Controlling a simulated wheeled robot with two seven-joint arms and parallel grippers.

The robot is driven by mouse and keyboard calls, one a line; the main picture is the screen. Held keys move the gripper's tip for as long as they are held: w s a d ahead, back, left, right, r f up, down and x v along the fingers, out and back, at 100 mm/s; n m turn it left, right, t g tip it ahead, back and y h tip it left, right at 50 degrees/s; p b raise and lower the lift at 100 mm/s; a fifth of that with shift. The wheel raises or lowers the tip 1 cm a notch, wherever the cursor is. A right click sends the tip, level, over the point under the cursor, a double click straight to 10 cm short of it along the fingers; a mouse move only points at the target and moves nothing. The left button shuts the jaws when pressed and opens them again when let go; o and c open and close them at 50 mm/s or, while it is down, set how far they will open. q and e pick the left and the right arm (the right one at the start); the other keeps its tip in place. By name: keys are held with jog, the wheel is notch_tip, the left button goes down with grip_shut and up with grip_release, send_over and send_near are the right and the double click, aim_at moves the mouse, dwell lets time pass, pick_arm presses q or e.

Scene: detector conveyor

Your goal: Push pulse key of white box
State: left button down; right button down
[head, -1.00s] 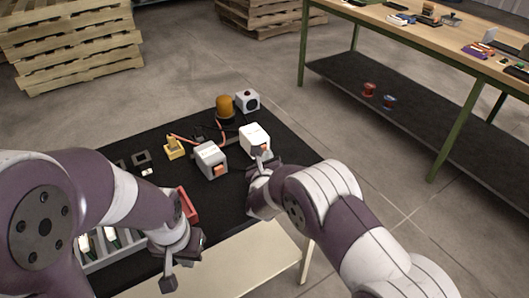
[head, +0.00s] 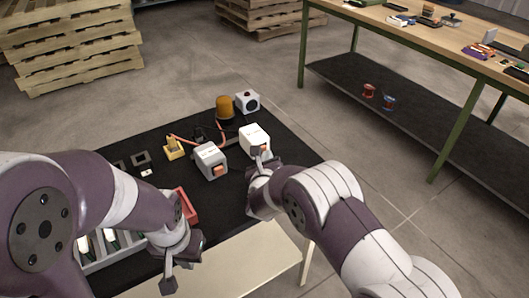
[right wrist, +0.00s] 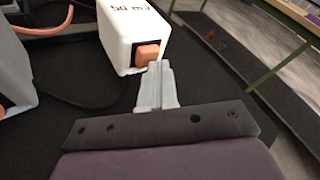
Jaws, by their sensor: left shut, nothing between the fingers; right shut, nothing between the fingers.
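The white box (head: 253,138) stands on the black table top, with dark lettering on its upper face. It also shows in the right wrist view (right wrist: 126,28). Its orange key (right wrist: 147,54) is on the end facing my right gripper. My right gripper (head: 262,158) is shut and empty, and its fingertips (right wrist: 158,68) are at the key's lower right edge, touching or nearly so. The fingers partly hide the key. My left gripper (head: 167,285) is shut and empty, low over the table's near edge, away from the box.
A grey box (head: 210,160) with an orange key stands left of the white box. Behind are an amber cylinder (head: 224,106) and a light box with a dark round face (head: 246,101). A yellow piece (head: 174,148), cables and a red bin (head: 187,206) lie further left.

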jog(key=shift+s+d, duration=0.55)
jog(key=shift+s, duration=0.25)
jog(key=shift+s+d+b, duration=0.2)
jog(key=shift+s+d, duration=0.5)
jog(key=shift+s, duration=0.35)
jog(key=shift+s+d+b, duration=0.15)
jog(key=shift+s+d, duration=0.55)
jog(key=shift+s, duration=0.35)
